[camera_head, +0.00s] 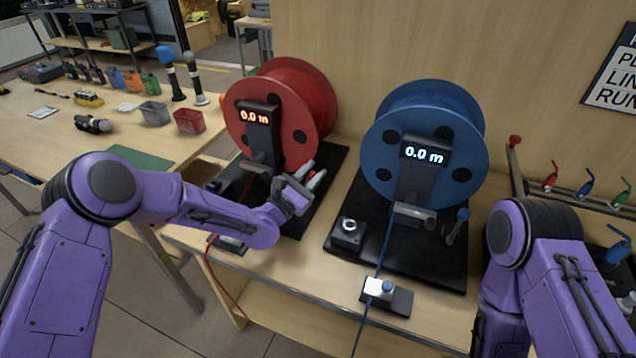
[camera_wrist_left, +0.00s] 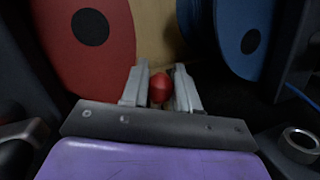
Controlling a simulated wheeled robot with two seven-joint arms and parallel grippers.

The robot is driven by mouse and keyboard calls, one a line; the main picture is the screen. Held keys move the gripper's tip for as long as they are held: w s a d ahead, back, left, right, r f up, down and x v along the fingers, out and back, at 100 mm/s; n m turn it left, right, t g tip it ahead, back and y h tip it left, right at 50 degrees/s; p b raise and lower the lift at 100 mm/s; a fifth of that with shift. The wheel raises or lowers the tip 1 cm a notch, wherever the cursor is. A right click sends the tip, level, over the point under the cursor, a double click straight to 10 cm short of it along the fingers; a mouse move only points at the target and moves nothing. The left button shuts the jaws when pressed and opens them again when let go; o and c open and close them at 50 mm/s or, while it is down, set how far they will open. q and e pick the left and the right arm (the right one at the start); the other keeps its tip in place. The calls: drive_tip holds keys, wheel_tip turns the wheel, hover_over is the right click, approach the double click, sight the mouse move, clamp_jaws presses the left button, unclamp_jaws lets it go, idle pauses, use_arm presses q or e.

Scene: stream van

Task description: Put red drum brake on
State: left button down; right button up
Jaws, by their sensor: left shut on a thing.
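The red drum (camera_head: 300,105) stands on a black base at the left of the bench, with a display reading 0.0 m. My left gripper (camera_head: 316,180) is at the lower right of this drum. In the left wrist view the gripper (camera_wrist_left: 160,88) is shut on a red knob (camera_wrist_left: 161,87), which sits between its two grey fingers; I take it for the red drum's brake handle. The handle's lower part is hidden, so I cannot tell its angle. The blue drum (camera_head: 425,140) stands to the right, with its own brake lever (camera_head: 457,226). My right gripper is out of view.
A rack of coloured hooks (camera_head: 585,190) stands at the right by my right arm. A small block with a white top (camera_head: 386,296) sits at the bench's front on the blue cable. A side table (camera_head: 60,140) at the left holds microphones and bins.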

use_arm(q)
drive_tip(key=shift+w+a+r+n, duration=0.1)
drive_tip(key=shift+w+a+n, duration=0.05)
drive_tip(key=shift+a+n, duration=0.3)
drive_tip(key=c, duration=0.9)
unclamp_jaws()
drive_tip(key=shift+c, duration=0.2)
drive_tip(key=b+v, duration=0.3)
drive_tip(key=v, duration=0.7)
drive_tip(key=shift+s, duration=0.25)
